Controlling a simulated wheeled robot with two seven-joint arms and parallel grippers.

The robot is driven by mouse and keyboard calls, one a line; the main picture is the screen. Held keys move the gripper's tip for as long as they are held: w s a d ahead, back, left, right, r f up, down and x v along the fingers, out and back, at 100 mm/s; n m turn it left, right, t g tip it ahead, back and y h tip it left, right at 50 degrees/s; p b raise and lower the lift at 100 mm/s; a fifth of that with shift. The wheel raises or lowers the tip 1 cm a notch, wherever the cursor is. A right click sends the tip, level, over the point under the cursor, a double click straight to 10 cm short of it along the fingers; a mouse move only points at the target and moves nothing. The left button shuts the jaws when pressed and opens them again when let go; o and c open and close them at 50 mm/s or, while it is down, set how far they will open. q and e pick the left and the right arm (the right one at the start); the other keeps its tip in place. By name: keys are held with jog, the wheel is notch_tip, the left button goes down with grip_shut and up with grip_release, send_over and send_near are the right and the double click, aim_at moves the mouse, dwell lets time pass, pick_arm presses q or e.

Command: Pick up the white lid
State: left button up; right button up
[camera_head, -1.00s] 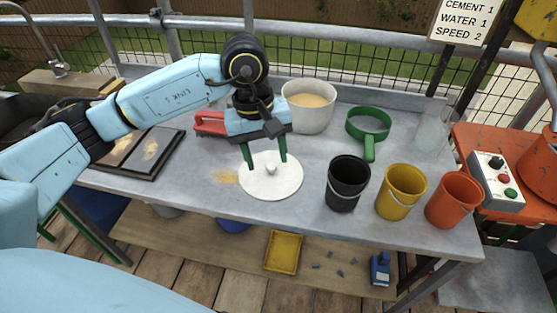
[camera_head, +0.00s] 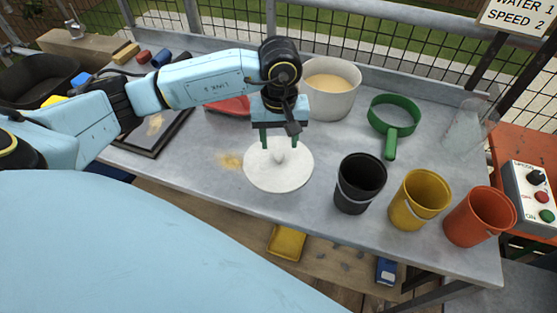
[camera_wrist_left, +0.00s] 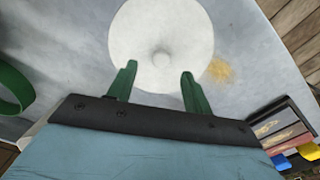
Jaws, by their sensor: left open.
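The white lid (camera_head: 278,178) is a flat round disc with a small knob in its middle. It lies on the grey metal table (camera_head: 215,190). My left gripper (camera_head: 281,143) is over the far part of the lid, its two green fingers apart and empty. In the left wrist view the lid (camera_wrist_left: 140,40) shows with its knob, and the open fingers of my left gripper (camera_wrist_left: 159,74) reach over the lid's near edge, short of the knob. I cannot tell the exact height of the fingertips above the lid. My right gripper is not in view.
A white pot of sandy material (camera_head: 331,90) stands behind the lid. A green-rimmed sieve (camera_head: 390,147) lies to the right. Black (camera_head: 358,185), yellow (camera_head: 417,203) and orange (camera_head: 478,218) buckets line the front right. A sand smudge (camera_head: 231,160) is left of the lid.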

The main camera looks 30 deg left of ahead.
aim_at(278, 154)
pick_arm(q)
notch_tip(278, 154, down, 4)
jog(key=shift+s+a+r, duration=0.1)
jog(key=shift+f, duration=0.2)
jog(key=shift+c, duration=0.3)
jog(key=c, duration=1)
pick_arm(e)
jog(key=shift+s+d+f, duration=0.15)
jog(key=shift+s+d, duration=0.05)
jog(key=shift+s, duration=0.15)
